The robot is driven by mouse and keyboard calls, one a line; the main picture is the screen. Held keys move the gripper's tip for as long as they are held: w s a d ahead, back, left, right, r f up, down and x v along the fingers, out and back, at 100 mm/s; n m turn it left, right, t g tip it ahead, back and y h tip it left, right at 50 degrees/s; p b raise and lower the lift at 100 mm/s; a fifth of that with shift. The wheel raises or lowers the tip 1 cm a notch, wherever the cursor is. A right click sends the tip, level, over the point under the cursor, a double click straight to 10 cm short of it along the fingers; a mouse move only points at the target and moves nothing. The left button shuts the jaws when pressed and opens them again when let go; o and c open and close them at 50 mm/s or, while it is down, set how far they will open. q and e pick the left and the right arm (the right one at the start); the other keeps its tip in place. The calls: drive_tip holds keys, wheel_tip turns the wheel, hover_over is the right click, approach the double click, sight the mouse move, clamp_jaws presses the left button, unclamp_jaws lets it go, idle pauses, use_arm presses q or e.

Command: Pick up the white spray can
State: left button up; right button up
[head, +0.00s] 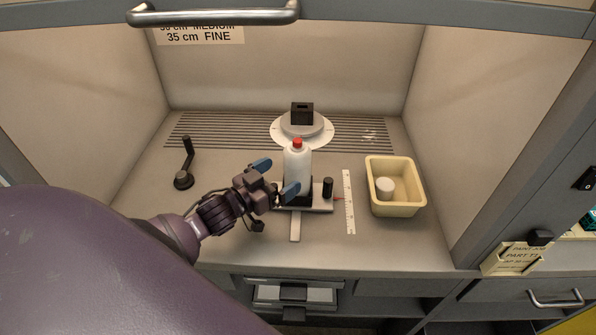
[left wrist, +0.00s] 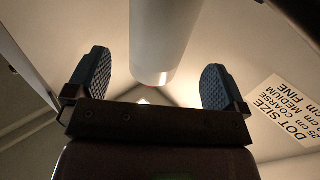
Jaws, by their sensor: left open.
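The white spray can (head: 298,168) with a red cap stands upright in a black holder (head: 297,196) on a small grey slide in the booth. My left gripper (head: 277,177) is open at the can's left side, its two blue fingers spread. In the left wrist view the white can (left wrist: 162,38) shows between the two finger pads of the open left gripper (left wrist: 155,85), touching neither. I cannot tell how deep between the fingers it is. My right gripper is not in view.
A black block on a round white turntable (head: 302,131) stands behind the can. To the right are a black knob (head: 328,187), a white ruler (head: 349,203) and a cream tray (head: 410,206) holding a white cylinder (head: 385,187). A black crank (head: 184,179) stands at left.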

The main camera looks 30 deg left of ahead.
sight(287, 170)
use_arm(q)
drive_tip(key=x, duration=0.3)
drive_tip(key=p+x, duration=0.1)
drive_tip(key=x, duration=0.1)
drive_tip(key=shift+d+r, duration=0.2)
drive_tip(key=shift+r, duration=0.1)
drive_tip(key=shift+w+d, duration=0.1)
drive_tip(key=shift+w, duration=0.35)
drive_tip(key=c, duration=1.1)
drive_tip(key=shift+o, duration=0.2)
wheel_tip(287, 170, up, 20)
drive_tip(key=shift+p, duration=0.45)
